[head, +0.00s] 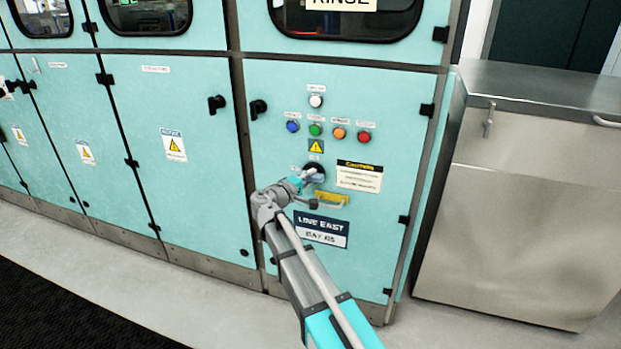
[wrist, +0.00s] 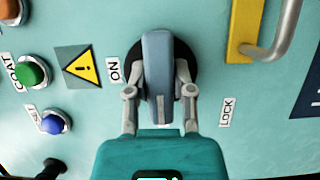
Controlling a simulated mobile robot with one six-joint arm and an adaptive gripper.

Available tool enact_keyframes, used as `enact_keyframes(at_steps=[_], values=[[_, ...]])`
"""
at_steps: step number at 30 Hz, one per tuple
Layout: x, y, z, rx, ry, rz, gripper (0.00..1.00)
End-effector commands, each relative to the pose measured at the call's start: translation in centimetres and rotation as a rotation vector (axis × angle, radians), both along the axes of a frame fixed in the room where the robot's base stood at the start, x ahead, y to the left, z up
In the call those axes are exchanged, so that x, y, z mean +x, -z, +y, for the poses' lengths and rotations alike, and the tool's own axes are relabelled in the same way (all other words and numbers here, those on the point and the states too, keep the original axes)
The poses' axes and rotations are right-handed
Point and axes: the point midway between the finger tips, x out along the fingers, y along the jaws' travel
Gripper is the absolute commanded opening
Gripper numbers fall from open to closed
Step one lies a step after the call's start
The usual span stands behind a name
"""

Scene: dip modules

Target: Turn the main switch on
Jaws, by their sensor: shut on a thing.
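The main switch is a black round base with a blue-grey bar handle (wrist: 158,70) on the teal panel. In the wrist view the handle stands upright in the picture, with the "ON" label (wrist: 115,71) to its left and the "LOCK" label (wrist: 227,112) to its lower right. The handle does not point at either label. My gripper (wrist: 160,85) has one finger on each side of the handle and is shut on it. In the head view the switch (head: 317,167) is partly hidden behind my gripper (head: 310,180), under the warning triangle.
Blue (head: 292,126), green (head: 315,130), orange (head: 338,133) and red (head: 364,137) buttons sit above the switch, with a white one (head: 316,101) on top. A yellow-based handle (head: 333,200) is just below right. A steel cabinet (head: 530,215) stands to the right.

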Motion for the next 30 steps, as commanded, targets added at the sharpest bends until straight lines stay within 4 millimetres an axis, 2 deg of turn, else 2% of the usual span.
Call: enact_keyframes(at_steps=[2,17,30], values=[[0.01,0.01,-0.01,0.0,0.0,0.0,0.0],[0.01,-0.12,-0.01,0.059,0.0,-0.021,0.0],[-0.05,-0.29,-0.04,0.346,0.001,-0.128,0.0]])
